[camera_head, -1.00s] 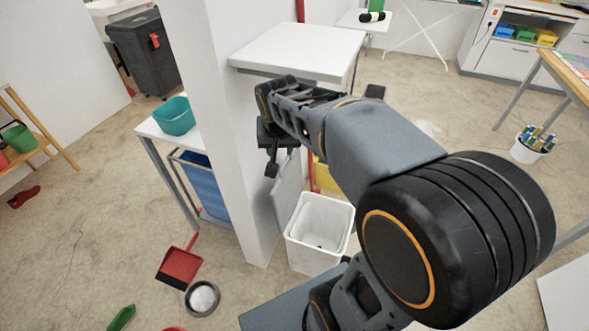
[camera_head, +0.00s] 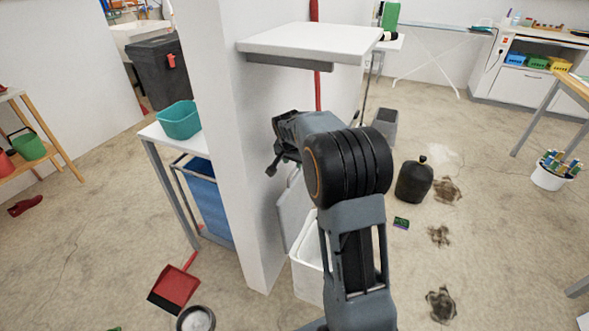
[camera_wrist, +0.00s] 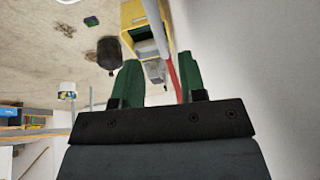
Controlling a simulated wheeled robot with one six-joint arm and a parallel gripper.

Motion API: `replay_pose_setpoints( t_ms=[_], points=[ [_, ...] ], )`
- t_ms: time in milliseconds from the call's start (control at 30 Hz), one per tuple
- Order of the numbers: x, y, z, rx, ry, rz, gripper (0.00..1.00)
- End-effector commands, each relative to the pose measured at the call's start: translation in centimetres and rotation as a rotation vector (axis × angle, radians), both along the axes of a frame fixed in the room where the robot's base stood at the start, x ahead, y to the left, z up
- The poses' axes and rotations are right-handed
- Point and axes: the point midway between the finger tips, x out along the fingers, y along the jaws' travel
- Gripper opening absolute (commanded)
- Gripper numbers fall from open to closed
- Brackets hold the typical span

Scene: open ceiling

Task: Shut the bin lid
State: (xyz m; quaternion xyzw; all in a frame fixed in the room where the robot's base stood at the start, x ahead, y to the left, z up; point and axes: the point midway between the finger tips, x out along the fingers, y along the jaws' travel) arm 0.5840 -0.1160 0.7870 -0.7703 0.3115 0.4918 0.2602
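The white bin (camera_head: 306,268) stands on the floor at the foot of the white pillar, partly hidden behind my arm. Its pale lid (camera_head: 288,222) is open, standing upright along the pillar side of the bin. My gripper (camera_head: 272,166) is above the lid, close to the pillar and below the wall shelf; it appears apart from the lid. In the wrist view my gripper's two green fingers (camera_wrist: 160,78) are spread with nothing between them. I cannot make out the white bin or its lid in the wrist view.
A white shelf (camera_head: 310,42) juts out above my gripper. The pillar (camera_head: 225,120) is close on the left. A red pole (camera_wrist: 170,55) and yellow container (camera_wrist: 142,14) show in the wrist view.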

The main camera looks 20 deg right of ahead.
Motion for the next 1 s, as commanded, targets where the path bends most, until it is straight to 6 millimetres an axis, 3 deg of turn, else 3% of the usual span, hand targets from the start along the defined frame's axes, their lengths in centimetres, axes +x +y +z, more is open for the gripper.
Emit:
replay_pose_setpoints(
  t_ms=[100, 300, 767, 1000],
  points=[
    [0.6, -0.4, -1.9, 0.001, 0.002, 0.000, 0.38],
    [1.3, -0.8, -3.6, 0.001, 0.001, 0.000, 0.38],
    [1.5, -1.0, -4.2, 0.000, 0.000, 0.001, 0.38],
    [1.5, -1.0, -4.2, 0.000, 0.000, 0.001, 0.15]
  ],
)
